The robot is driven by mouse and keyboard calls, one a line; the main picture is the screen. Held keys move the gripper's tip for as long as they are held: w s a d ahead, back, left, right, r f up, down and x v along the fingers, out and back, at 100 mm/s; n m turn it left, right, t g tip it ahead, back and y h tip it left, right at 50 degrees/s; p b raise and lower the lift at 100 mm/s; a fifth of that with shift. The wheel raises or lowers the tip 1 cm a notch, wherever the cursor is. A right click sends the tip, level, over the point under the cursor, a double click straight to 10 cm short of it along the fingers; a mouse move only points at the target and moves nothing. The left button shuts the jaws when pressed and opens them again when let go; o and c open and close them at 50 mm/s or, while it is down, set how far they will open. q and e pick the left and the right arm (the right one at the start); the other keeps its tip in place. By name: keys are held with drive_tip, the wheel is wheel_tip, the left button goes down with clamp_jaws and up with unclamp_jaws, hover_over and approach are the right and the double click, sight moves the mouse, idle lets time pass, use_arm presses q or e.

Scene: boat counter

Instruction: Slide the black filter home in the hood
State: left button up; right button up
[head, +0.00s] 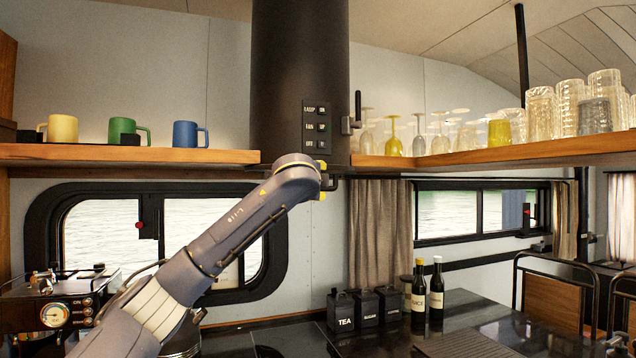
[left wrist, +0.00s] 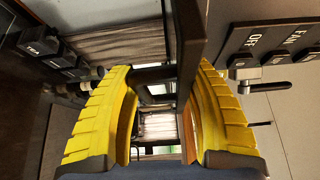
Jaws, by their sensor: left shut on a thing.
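The black hood (head: 300,60) is a wide dark column at the centre of the head view, with a switch panel on its front. At its lower end a thin dark edge and a short black handle (head: 335,184) show beside my left gripper (head: 322,180), which is seen mostly from behind. In the left wrist view, the yellow fingers of my left gripper (left wrist: 165,120) stand either side of the black handle (left wrist: 155,75) and are shut on it. A dark upright plate (left wrist: 190,40) lies close by. How far the filter sits in the hood is hidden.
A wooden shelf (head: 130,154) with mugs runs left of the hood. Another shelf (head: 500,152) with many glasses runs right. Black canisters (head: 365,308) and two bottles (head: 427,290) stand on the counter below. A coffee machine (head: 55,310) is at lower left.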

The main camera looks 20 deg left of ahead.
use_arm(q)
drive_tip(key=shift+w+a, duration=0.2)
drive_tip(key=o, duration=1.4)
drive_tip(key=s, duration=0.4)
drive_tip(key=s+d, duration=0.1)
drive_tip(key=s, duration=0.6)
drive_tip(key=shift+s+d, duration=0.4)
